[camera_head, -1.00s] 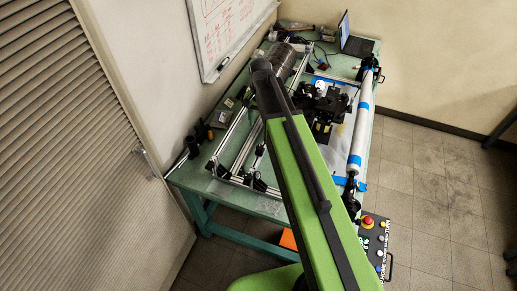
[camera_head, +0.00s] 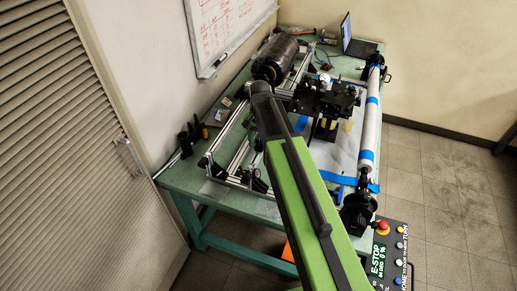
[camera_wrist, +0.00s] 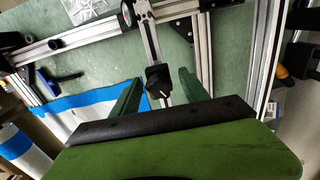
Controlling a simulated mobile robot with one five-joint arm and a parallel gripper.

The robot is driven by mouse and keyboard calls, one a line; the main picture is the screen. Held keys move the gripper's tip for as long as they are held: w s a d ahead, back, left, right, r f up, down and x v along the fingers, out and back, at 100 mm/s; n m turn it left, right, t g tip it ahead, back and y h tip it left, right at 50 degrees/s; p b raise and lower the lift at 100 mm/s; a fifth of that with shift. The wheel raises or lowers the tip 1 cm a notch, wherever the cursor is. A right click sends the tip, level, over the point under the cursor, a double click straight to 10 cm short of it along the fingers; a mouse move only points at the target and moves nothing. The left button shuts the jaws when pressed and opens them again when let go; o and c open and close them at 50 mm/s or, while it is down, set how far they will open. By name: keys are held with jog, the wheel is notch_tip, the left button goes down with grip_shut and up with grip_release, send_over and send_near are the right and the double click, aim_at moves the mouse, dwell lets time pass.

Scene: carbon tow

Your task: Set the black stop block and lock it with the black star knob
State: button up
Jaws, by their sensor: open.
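In the wrist view, a small black block (camera_wrist: 159,77) sits on a narrow aluminium rail (camera_wrist: 150,42); it looks like the stop block. A dark, lobed part on it may be the star knob, but I cannot separate the two clearly. My gripper (camera_wrist: 160,78) is open, its two green fingers apart on either side of the rail and block. The fingers appear not to touch the block; their height above it is unclear. In the head view my own arm hides the gripper and the block.
Aluminium frame bars (camera_wrist: 70,38) surround the rail. The green table (camera_head: 183,176) carries a dark spool (camera_head: 279,58), a black mechanism (camera_head: 325,98), a white roller with blue bands (camera_head: 367,135) and a laptop (camera_head: 357,44). A control panel (camera_head: 389,254) stands at the near right.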

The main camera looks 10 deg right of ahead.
jog(key=shift+c, duration=0.3)
grip_shut()
jog(key=shift+r, duration=0.1)
dwell(1.0)
